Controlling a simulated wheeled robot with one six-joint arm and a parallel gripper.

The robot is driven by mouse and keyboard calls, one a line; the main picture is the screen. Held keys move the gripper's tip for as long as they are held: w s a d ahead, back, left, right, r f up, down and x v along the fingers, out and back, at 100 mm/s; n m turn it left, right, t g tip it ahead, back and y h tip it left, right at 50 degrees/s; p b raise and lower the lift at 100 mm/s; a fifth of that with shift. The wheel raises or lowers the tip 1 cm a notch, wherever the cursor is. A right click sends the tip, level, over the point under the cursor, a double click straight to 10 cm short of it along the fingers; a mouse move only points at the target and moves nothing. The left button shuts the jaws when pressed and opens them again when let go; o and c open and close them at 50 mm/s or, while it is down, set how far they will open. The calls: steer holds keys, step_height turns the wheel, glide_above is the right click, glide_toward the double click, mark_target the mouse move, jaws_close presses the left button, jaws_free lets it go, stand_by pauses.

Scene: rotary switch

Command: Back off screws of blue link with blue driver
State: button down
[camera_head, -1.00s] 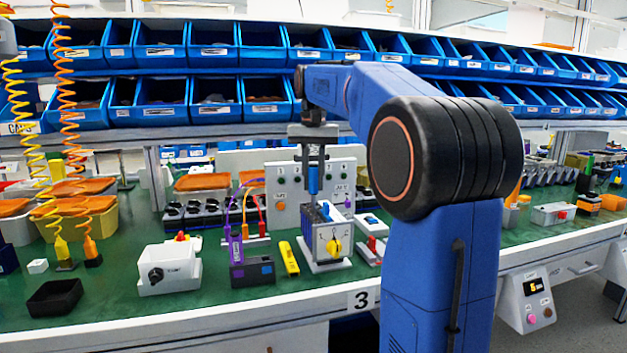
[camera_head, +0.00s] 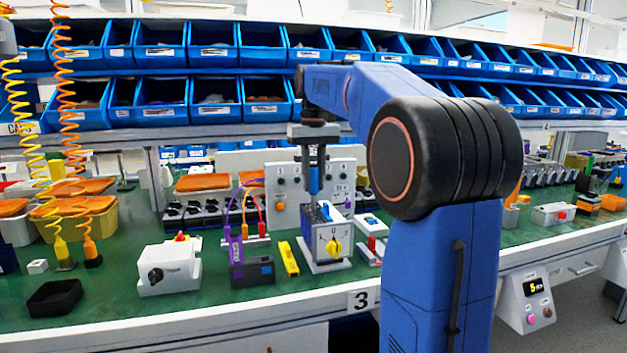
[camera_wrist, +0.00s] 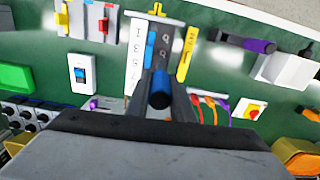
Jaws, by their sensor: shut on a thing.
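My gripper (camera_head: 314,164) is shut on the blue driver (camera_head: 314,182), which hangs upright above the rotary switch block (camera_head: 328,242) with the yellow knob (camera_head: 334,247). In the wrist view my gripper (camera_wrist: 161,96) holds the dark blue driver end (camera_wrist: 160,90) between its fingers. The white numbered side of the switch block (camera_wrist: 137,48) lies just beyond, with blue parts (camera_wrist: 150,50) along its top. I cannot tell which of these is the blue link. The driver's tip and any screw under it are hidden, so contact cannot be seen.
A yellow tool (camera_head: 289,259) and a dark box with purple plug (camera_head: 251,272) stand left of the block. A red-lever switch (camera_head: 371,249) stands right. A white box (camera_head: 168,268) and black tray (camera_head: 55,298) are further left. An upright panel (camera_head: 283,190) is close behind.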

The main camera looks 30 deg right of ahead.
steer(key=shift+n, duration=1.2)
steer(key=shift+r, duration=2.95)
